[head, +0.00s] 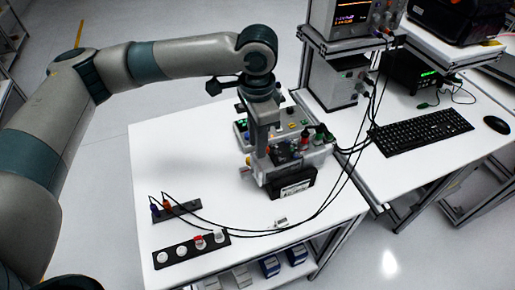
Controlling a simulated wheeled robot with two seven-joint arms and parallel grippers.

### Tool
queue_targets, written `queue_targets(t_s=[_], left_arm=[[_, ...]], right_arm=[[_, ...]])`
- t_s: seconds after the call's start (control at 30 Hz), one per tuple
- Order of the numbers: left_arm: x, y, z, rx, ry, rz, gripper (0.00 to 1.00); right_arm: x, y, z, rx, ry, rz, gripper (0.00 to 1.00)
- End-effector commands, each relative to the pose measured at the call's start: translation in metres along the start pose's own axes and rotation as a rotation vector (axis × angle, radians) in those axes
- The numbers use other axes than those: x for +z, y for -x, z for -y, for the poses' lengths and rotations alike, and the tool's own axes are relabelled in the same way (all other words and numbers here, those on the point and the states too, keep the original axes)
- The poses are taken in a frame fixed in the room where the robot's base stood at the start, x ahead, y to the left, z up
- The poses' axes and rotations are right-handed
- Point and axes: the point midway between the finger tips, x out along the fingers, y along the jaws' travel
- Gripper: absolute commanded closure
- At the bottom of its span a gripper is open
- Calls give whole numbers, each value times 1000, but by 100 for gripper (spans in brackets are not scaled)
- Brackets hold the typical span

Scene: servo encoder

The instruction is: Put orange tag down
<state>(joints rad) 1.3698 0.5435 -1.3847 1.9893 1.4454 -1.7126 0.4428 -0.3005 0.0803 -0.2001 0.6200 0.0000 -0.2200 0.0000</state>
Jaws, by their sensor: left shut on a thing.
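My left gripper (262,143) points down over the servo device on the white table. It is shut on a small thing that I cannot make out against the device. I cannot clearly pick out an orange tag at the jaws. The device (290,188) has a black front box with a white label, and red and green parts on top. My right gripper is not in view.
A black strip (182,253) with several round white and red pieces lies at the table's (165,140) front left. Dark cables arc across the front and right of the table. A keyboard (420,131) and mouse are on the right bench. The table's left side is mostly clear.

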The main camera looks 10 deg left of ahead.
Motion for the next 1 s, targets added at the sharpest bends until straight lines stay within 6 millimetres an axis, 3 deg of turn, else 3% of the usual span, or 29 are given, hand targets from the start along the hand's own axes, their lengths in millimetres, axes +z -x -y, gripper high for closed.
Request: queue_targets(t_s=[0.3,0.67,1.0], left_arm=[[0,-3,0,1,0,2,95],[0,-39,0,0,-1,2,95],[0,-41,0,0,0,1,95]], right_arm=[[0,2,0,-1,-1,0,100],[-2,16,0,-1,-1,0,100],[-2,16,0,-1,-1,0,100]])
